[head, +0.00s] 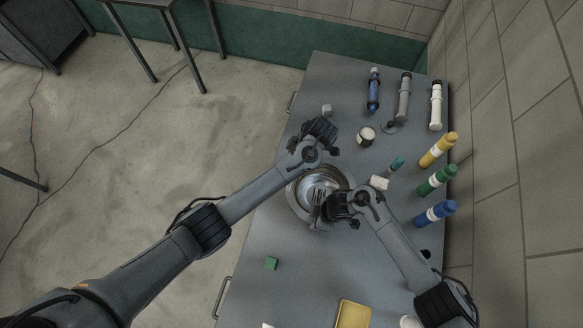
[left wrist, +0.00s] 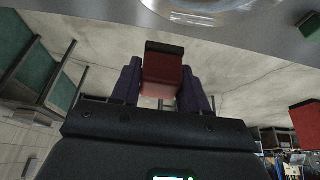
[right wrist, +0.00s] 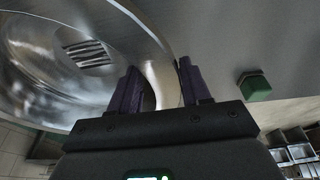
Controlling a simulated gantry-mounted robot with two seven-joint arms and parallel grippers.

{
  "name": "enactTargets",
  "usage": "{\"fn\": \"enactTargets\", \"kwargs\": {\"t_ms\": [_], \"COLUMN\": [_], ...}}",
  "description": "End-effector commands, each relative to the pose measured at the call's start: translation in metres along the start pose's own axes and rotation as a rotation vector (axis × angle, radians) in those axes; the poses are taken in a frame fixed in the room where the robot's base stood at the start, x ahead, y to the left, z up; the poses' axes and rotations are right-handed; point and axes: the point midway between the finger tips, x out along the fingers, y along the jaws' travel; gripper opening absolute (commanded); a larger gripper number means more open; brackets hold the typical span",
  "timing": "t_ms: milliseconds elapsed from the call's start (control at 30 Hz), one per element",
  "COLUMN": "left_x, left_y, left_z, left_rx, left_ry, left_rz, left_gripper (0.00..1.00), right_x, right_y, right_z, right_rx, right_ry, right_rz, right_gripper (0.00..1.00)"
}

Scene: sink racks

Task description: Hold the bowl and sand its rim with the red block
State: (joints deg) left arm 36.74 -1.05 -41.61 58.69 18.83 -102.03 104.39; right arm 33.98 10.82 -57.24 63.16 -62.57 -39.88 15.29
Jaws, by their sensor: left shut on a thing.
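A shiny metal bowl (head: 316,180) stands on the grey table, and its inside fills the upper left of the right wrist view (right wrist: 50,70). My left gripper (head: 322,128) is beyond the bowl's far side and shut on the red block (left wrist: 162,75), which has a dark top face. The head view hides this block. The left wrist view shows the bowl's edge at its top (left wrist: 215,8). My right gripper (head: 322,207) is at the bowl's near right part. Its fingers (right wrist: 160,85) are apart, with the bowl's rim appearing between them.
A green block (head: 271,263) lies on the table's near left. A white block (head: 379,182), a jar (head: 366,135) and a teal bottle (head: 397,163) stand right of the bowl. Several coloured bottles line the wall side. A yellow item (head: 352,314) lies at the near edge.

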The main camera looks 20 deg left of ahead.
Motion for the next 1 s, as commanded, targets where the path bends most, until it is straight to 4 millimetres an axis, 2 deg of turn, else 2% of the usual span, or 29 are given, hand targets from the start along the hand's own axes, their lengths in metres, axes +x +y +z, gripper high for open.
{"fn": "enactTargets", "kwargs": {"t_ms": [33,167,567,767,1000], "left_x": [0.000,0.000,0.000,0.000,0.000], "left_y": [0.000,0.000,0.000,0.000,0.000], "left_z": [0.000,0.000,0.000,0.000,0.000], "left_rx": [0.000,0.000,0.000,0.000,0.000], "left_ry": [0.000,0.000,0.000,0.000,0.000], "left_rz": [0.000,0.000,0.000,0.000,0.000], "left_gripper": [0.11,0.11,0.11,0.11,0.11], "right_x": [0.001,0.001,-0.005,-0.029,-0.074], "right_y": [-0.002,-0.001,0.000,0.001,0.001], "right_z": [0.001,0.000,-0.001,0.000,0.000], "right_rx": [-0.001,0.000,-0.001,-0.002,-0.003], "right_ry": [-0.001,-0.001,0.001,0.002,0.002], "right_rz": [-0.003,-0.002,0.001,0.003,0.003], "right_gripper": [0.55,0.75,0.76,0.76,0.76]}}
